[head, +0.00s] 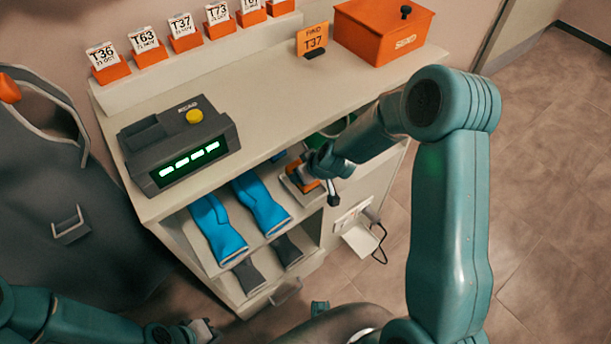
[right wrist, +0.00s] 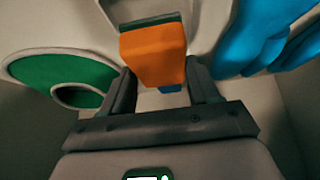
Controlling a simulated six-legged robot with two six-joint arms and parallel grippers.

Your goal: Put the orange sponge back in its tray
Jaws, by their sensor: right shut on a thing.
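The orange sponge (right wrist: 153,58) has a dark green layer along its far edge. In the right wrist view it lies between the two fingers of my right gripper (right wrist: 161,78), which is shut on it. In the head view the sponge (head: 296,168) shows partly beside my right gripper (head: 318,172), at the right end of the upper shelf. A pale tray (head: 291,187) is right at the sponge there. I cannot tell whether the sponge rests in it. My left gripper (head: 203,329) is low at the bottom left, away from the shelves; its fingers are too small to read.
Blue gloves (head: 217,229) lie on the upper shelf left of the sponge, with grey ones (head: 248,275) below. A green roll (right wrist: 62,80) is close beside the right gripper. The counter above holds a reader (head: 180,147) and an orange box (head: 382,32).

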